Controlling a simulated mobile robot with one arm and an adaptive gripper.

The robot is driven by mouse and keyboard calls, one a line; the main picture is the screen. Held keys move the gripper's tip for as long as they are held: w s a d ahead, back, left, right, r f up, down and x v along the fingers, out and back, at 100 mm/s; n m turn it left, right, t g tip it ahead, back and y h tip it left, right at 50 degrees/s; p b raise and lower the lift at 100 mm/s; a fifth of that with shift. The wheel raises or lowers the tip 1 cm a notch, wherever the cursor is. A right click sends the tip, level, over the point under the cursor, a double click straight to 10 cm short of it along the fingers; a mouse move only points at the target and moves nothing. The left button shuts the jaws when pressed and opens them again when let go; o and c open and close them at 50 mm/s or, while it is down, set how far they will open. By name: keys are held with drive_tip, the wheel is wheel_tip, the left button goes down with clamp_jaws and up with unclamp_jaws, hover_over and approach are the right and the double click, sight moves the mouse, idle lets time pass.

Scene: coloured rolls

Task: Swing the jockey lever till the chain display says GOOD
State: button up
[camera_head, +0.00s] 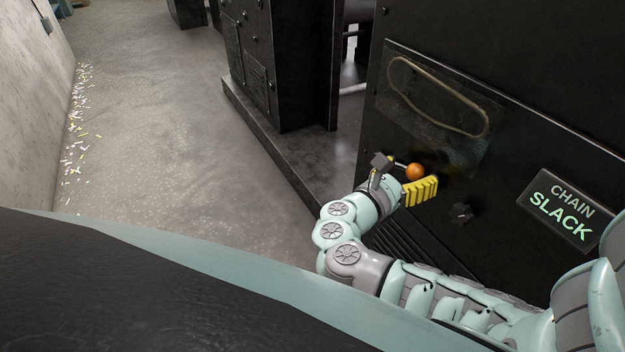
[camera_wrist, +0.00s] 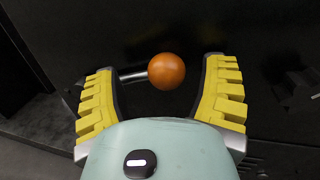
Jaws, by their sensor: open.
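The jockey lever has an orange ball knob (camera_head: 415,171) on a thin metal rod, low on the dark machine panel. The knob also shows in the wrist view (camera_wrist: 166,71), with its rod running to the left. My gripper (camera_head: 412,180) has yellow ribbed fingers. In the wrist view my gripper (camera_wrist: 158,82) is open, with one finger on each side of the knob and clear gaps to both. The chain display (camera_head: 562,211) reads "CHAIN SLACK" in pale green letters. A chain loop (camera_head: 438,97) shows behind a window above the lever.
A small dark knob-like part (camera_head: 462,212) sticks out of the panel right of my gripper; a dark part also shows at the right in the wrist view. Black machinery (camera_head: 285,65) stands on a low plinth behind. The concrete floor (camera_head: 190,130) at left is open, with scattered bits along the wall.

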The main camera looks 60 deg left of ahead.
drive_tip(key=c, duration=0.6)
drive_tip(key=shift+s+d+f, duration=0.15)
drive_tip(key=shift+d, duration=0.15)
clamp_jaws()
